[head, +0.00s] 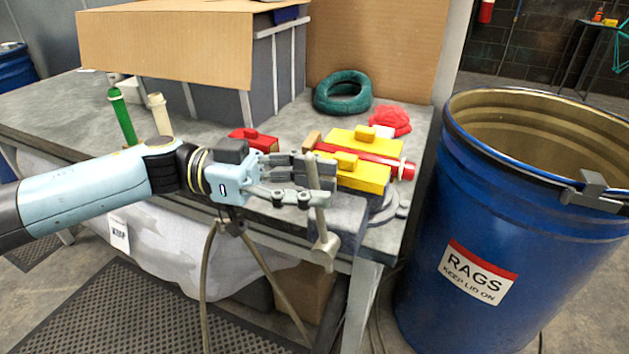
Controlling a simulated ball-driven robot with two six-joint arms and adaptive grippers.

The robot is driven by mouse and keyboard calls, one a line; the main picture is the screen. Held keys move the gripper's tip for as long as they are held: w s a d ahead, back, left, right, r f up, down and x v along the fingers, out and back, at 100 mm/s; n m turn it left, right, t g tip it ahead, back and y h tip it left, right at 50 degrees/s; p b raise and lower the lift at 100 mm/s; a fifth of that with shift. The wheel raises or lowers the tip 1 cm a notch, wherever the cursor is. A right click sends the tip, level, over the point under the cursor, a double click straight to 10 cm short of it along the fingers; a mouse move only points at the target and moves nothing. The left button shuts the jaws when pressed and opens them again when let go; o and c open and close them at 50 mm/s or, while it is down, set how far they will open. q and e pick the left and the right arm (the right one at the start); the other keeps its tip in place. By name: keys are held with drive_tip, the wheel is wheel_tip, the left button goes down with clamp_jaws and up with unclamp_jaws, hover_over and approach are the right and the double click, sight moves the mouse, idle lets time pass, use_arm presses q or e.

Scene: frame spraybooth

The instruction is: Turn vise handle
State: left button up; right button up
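The vise stands on the bench's front right corner, with a dark grey body (345,222) and yellow jaw pieces (362,179) on either side of a red tube (375,158). Its pale handle bar (322,225) hangs steeply at the vise's front, with a thick knob at its lower end. My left gripper (318,181) comes in from the left, its fingers at the handle's upper part and overlapping it. Whether they close on the bar or only lie beside it cannot be told. The fingers hide part of the vise front. My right gripper is out of view.
A blue open drum (465,235) labelled RAGS stands close to the bench's right. A cardboard-topped grey booth (215,100) is behind.

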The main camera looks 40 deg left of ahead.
use_arm(q)
clamp_jaws()
drive_tip(key=shift+w+d, duration=0.1)
idle(0.6)
